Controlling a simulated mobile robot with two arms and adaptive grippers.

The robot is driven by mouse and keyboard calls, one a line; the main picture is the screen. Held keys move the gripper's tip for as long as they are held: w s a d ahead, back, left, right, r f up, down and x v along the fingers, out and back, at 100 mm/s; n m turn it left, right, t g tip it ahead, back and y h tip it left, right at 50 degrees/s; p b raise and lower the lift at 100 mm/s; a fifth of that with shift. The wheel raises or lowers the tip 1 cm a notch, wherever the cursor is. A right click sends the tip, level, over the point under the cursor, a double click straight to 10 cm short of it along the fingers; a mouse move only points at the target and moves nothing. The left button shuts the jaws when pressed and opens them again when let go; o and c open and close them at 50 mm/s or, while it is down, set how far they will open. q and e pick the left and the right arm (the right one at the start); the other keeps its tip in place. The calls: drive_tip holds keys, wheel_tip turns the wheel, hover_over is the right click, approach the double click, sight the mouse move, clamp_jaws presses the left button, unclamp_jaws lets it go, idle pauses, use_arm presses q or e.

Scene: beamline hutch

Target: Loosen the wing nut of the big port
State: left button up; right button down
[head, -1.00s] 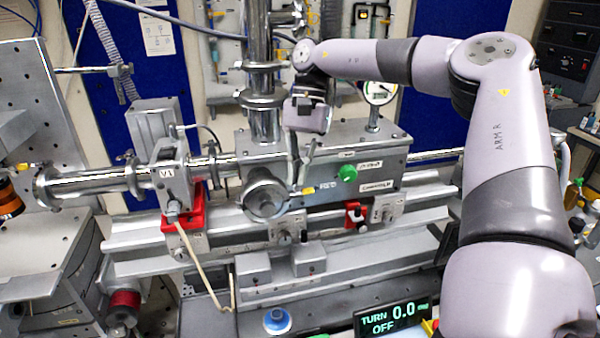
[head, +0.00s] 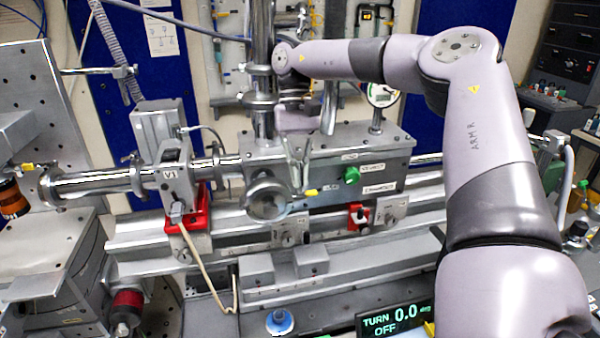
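The big port (head: 267,200) is a round silver flange with a clamp on the front left of the boxy metal chamber (head: 330,193). A small yellow tab (head: 311,192) sits just right of it. The wing nut is too small, or too hidden behind my fingers, to make out. My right gripper (head: 297,184) points down at the port's right edge, with its silver fingers in front of the chamber. I cannot tell whether the fingers touch the port or how far apart their tips are. My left gripper is not in view.
A display (head: 394,317) reads TURN 0.0 deg OFF. A beam pipe (head: 95,185) with valve V1 (head: 172,178) runs left of the chamber. A vertical pipe (head: 262,60) rises behind my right wrist. A gauge (head: 383,95) stands to the right. A rail lies below.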

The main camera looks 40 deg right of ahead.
drive_tip(key=c, duration=2.3)
unclamp_jaws()
drive_tip(key=shift+s+f, duration=0.1)
drive_tip(key=shift+f, duration=0.15)
drive_tip(key=o, duration=0.4)
drive_tip(key=shift+o, duration=0.3)
drive_tip(key=shift+r, duration=0.1)
